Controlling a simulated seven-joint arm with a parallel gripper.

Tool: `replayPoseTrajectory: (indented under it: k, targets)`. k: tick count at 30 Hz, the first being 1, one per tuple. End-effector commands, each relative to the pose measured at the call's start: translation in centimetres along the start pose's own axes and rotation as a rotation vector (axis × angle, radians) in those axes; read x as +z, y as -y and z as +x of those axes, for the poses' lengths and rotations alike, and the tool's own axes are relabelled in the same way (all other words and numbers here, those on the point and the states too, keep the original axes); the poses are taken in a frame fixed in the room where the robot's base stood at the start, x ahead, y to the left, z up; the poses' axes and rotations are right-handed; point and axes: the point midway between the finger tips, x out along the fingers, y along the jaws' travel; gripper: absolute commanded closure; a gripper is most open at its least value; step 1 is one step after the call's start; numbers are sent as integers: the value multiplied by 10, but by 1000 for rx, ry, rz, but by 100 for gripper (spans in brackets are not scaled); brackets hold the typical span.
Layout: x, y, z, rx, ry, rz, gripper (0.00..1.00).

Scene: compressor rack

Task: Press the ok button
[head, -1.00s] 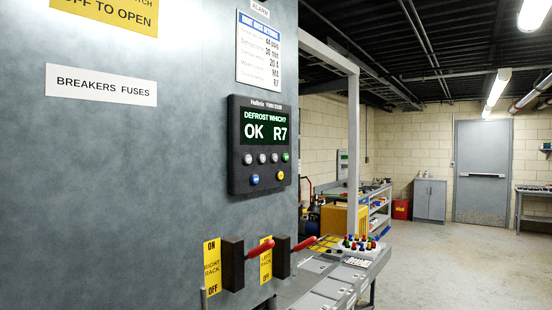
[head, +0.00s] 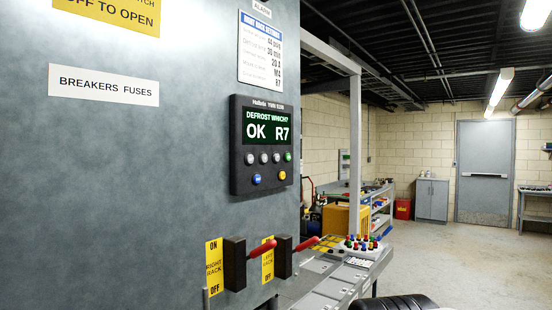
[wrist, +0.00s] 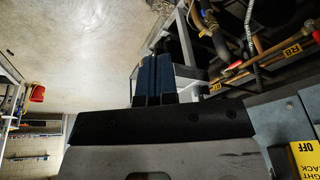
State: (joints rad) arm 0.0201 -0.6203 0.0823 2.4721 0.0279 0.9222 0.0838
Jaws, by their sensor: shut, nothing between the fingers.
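A dark controller panel (head: 237,173) is fixed to the grey cabinet face in the head view. Its green-on-black display (head: 268,128) reads "DEFROST WHICH? OK R7". Below it is a row of grey buttons (head: 264,158) ending in a green button (head: 287,157). Under these are a blue button (head: 257,179) and a yellow button (head: 282,175). The button labels are too small to read. My gripper (wrist: 152,82) shows in the wrist view with its blue-grey fingers together and empty. It is away from the panel, which the wrist view does not show.
Two red-handled switches (head: 283,247) stick out below the panel. A yellow "RIGHT RACK" label (wrist: 306,160) shows at the wrist view's lower right. Copper pipes and a red valve handle (wrist: 271,56) are near the gripper. A bench (head: 340,275) stands right of the cabinet; floor beyond is open.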

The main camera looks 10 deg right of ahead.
Motion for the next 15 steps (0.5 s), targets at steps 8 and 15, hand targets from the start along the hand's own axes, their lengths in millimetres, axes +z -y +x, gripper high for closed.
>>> replayPoseTrajectory:
  k: [8, 15]
  targets:
    - [-73, 9, -44, -74, -106, 210, 100]
    - [-142, 14, -92, -164, -204, 422, 100]
